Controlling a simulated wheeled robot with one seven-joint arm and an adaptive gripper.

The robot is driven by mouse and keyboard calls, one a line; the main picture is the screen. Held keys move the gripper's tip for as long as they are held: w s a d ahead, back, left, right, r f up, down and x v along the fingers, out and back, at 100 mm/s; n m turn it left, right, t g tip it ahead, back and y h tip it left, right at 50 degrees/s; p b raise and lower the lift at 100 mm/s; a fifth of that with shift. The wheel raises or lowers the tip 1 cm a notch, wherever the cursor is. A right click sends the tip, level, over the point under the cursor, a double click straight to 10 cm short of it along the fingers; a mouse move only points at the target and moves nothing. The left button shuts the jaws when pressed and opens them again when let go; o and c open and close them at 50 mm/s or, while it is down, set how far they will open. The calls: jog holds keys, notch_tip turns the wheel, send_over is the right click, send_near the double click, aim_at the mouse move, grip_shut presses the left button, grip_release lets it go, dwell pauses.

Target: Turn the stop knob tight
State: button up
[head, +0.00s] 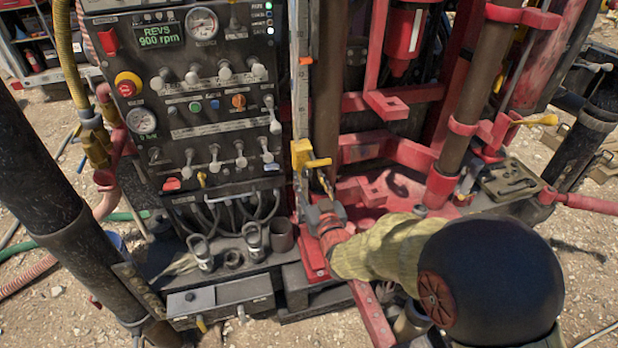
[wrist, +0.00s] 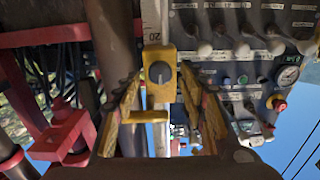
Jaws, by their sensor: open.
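The stop is a yellow block (wrist: 160,95) on a pale upright scale (wrist: 154,28). Its dark grey round knob (wrist: 160,73) faces the wrist camera and bears a light mark. In the head view the yellow stop (head: 300,153) sits low on the scale beside the console, and I cannot make out its knob there. My gripper (wrist: 163,88) is open, with one worn yellow finger on each side of the knob. A gap shows between each finger and the knob. In the head view my gripper (head: 319,174) is close to the stop.
A black control console (head: 210,110) with levers and a red stop button (head: 127,84) stands left of the scale. A brown upright pipe (head: 326,90) and red rig frame (head: 390,150) crowd the right. Shackles (head: 202,252) stand on the ledge below the console.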

jog(key=shift+w+a, duration=0.15)
jog(key=shift+w, duration=0.3)
grip_shut()
dwell(0.3)
